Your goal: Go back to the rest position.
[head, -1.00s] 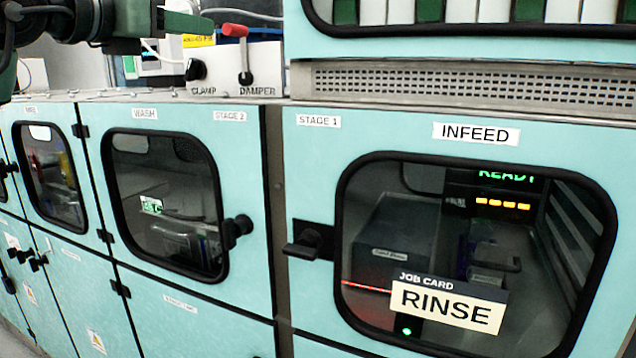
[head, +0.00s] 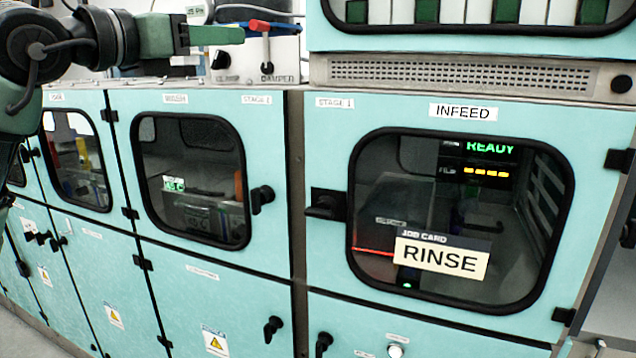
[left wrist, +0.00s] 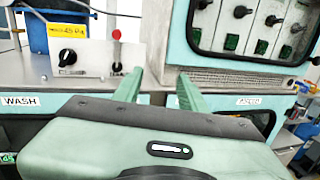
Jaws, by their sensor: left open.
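My left gripper (head: 238,36) is at the upper left of the head view, with its green fingers pointing right. It hangs in the air in front of the clamp and damper panel. The left wrist view shows its two fingers (left wrist: 157,76) apart with nothing between them. My right gripper is in neither view.
The closed infeed door (head: 460,112) carries a RINSE job card (head: 441,257), and its display reads READY. The closed wash door (head: 190,185) is to its left. Door handles (head: 325,204) stick out. A vented ledge (head: 465,77) runs above.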

